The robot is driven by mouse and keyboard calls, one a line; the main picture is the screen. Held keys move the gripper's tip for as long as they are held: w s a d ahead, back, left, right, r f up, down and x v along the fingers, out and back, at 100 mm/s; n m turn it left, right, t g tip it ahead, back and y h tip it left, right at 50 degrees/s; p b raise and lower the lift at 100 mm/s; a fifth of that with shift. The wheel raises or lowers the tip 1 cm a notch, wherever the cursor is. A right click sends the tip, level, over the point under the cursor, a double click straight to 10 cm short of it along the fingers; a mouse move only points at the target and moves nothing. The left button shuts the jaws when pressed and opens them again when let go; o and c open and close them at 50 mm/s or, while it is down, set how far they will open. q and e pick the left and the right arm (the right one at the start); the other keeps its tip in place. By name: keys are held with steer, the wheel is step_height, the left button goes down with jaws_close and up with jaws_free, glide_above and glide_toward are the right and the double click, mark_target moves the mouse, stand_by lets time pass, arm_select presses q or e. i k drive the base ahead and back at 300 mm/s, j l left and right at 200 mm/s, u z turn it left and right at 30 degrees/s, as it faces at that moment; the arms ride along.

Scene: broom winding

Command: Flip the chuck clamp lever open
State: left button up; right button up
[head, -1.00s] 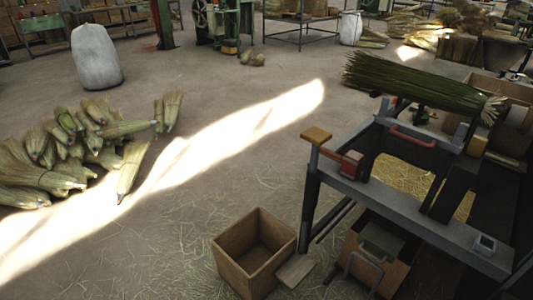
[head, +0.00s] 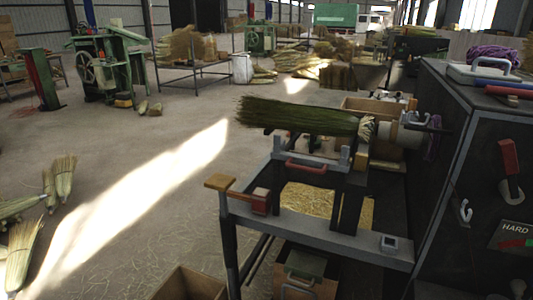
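A bundle of green broom straw (head: 300,117) lies level across the top of the winding bench (head: 325,238), its bound end to the right. That end meets a pale cylindrical chuck (head: 392,133) beside a dark machine cabinet (head: 450,140). A purple ring (head: 433,138) shows right of the chuck. A red handle (head: 305,167) sits on the grey cradle below the bundle. I cannot tell which part is the clamp lever or whether it is open. Neither of my grippers is in view.
A wooden box (head: 190,283) stands on the floor at the bench's front left. Tools hang on the cabinet's side, including a red-handled one (head: 509,170). Loose broom heads (head: 62,175) lie at the left.

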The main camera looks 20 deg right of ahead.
mark_target(509, 188)
steer(key=z, duration=2.15)
